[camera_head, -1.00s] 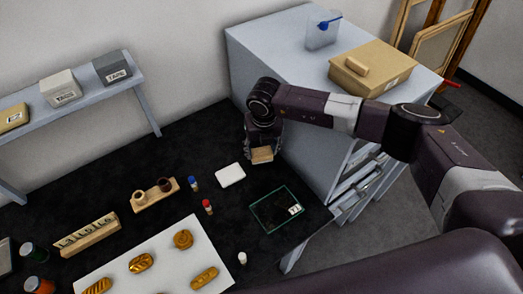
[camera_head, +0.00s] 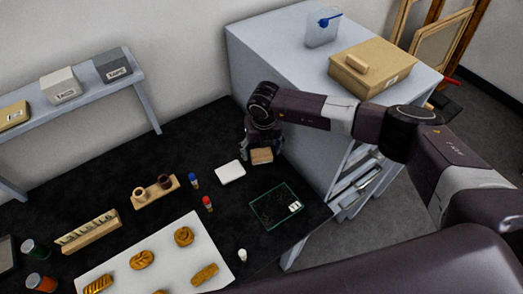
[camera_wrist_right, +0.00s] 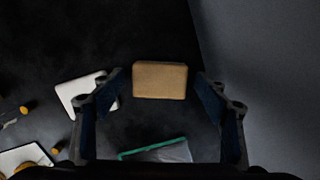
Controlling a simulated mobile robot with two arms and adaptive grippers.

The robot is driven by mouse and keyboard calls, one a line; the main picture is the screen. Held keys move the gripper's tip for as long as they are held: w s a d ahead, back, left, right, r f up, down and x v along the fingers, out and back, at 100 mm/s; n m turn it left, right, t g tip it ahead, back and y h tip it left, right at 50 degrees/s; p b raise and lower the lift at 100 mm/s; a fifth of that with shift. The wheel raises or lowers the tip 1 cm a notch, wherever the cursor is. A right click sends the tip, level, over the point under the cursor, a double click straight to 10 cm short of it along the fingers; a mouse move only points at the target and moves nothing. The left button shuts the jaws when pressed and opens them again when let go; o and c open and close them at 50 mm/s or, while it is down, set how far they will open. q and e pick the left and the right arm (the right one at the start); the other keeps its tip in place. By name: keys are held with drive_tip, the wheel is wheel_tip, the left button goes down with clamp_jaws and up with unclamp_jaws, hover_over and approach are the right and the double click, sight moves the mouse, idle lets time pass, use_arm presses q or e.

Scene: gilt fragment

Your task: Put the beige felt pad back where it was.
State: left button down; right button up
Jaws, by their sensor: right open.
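The beige felt pad (camera_head: 261,156) is a small tan block on the black tabletop, close to the side of the grey cabinet. It also shows in the right wrist view (camera_wrist_right: 160,80), beyond and between the fingertips. My right gripper (camera_head: 261,147) hangs just above it, pointing down. In the right wrist view the fingers (camera_wrist_right: 163,105) are spread wide, with a gap on each side of the pad, and touch nothing. My left gripper is in neither view.
A white pad (camera_head: 230,172) and a green-edged clear tray (camera_head: 262,222) lie near the gripper. The grey cabinet (camera_head: 290,110) rises close on the right, bearing a cardboard box (camera_head: 365,81). Bottles, a pipe stand and a white sheet of gilt pieces (camera_head: 213,246) are further left.

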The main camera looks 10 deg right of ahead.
sight(262, 157)
drive_tip(key=shift+r, duration=0.7)
wheel_tip(262, 157, up, 11)
drive_tip(key=s+b, duration=0.1)
drive_tip(key=b, duration=0.2)
drive_tip(key=shift+s, duration=0.4)
drive_tip(key=shift+f, duration=0.15)
